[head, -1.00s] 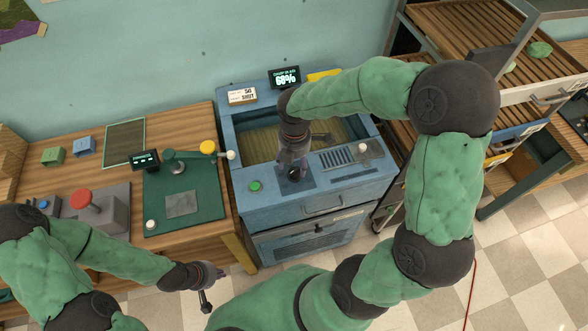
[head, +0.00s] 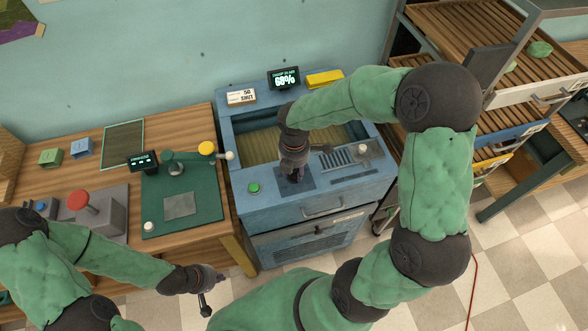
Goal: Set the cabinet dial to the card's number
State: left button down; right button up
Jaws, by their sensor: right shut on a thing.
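The blue cabinet (head: 340,190) stands in the middle, its top open over a wooden-looking bed. A white card (head: 241,97) on its back ledge seems to read 50 over SHUT. A small black display (head: 284,78) shows a percentage in the sixties; its last digit is unclear. My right gripper (head: 294,173) points down at the dark dial plate (head: 309,183) on the front panel. It is shut on the dial, which its fingers mostly hide. My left gripper (head: 207,292) hangs in front of the wooden table, apart from everything; its jaw opening is unclear.
A green button (head: 254,188) sits left of the dial, and a vent grille (head: 338,159) and pale knob (head: 362,149) right of it. A yellow block (head: 324,78) lies on the back ledge. The left table holds a green lever station (head: 180,205) and a red button (head: 80,199).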

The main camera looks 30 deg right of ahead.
jog(key=shift+m, duration=0.4)
jog(key=m, duration=0.4)
jog(key=shift+m, duration=0.4)
jog(key=m+b, duration=0.1)
jog(key=m, duration=0.5)
jog(key=m+b, duration=0.1)
jog(key=m, duration=0.5)
jog(key=shift+f+m, duration=0.1)
jog(key=shift+m, duration=0.3)
jog(key=m+b, duration=0.1)
jog(key=m, duration=0.4)
jog(key=shift+m, duration=0.3)
jog(key=o, duration=1.2)
jog(key=shift+c, duration=0.2)
